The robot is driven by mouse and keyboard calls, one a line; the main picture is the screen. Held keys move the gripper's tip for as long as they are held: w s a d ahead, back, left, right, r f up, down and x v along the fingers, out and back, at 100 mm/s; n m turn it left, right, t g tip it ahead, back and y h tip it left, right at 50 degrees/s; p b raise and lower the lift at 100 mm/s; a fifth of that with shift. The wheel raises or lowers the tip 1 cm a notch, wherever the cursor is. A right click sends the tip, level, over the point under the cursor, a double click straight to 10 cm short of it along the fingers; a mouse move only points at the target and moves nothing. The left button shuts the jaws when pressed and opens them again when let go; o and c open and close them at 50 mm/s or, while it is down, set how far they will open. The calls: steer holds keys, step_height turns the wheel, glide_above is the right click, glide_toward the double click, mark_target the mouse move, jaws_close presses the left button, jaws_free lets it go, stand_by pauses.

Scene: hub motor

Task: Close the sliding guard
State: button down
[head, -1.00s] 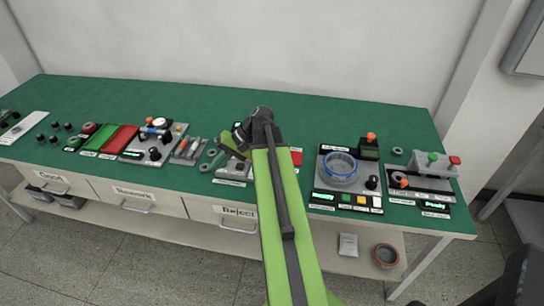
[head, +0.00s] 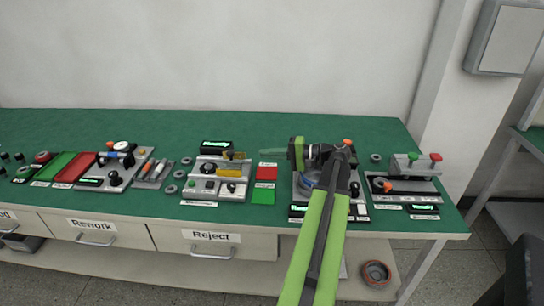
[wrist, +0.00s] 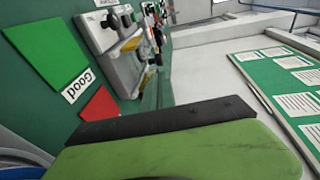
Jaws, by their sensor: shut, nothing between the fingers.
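My gripper (head: 297,154) is shut and empty. It is above the back left of the station with the blue-ringed round part (head: 309,182), pointing left, and my arm covers much of that station. In the wrist view, my green finger with a black pad fills the bottom, and part of the blue ring (wrist: 22,172) shows at the lower left. A pale, see-through strip (head: 271,152) lies just left of my gripper; I cannot tell whether it is the sliding guard. At the right station, a grey block (head: 404,166) carries green and red knobs.
Left of my gripper are a red pad (head: 267,171), a green pad (head: 263,195) and a grey station with knobs (head: 218,180). The bench's green top (head: 180,125) is clear along the back. A wall-mounted box (head: 505,38) is at the upper right.

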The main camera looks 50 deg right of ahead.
mark_target(231, 160)
steer(key=b+x, duration=0.1)
steer(key=x, duration=0.8)
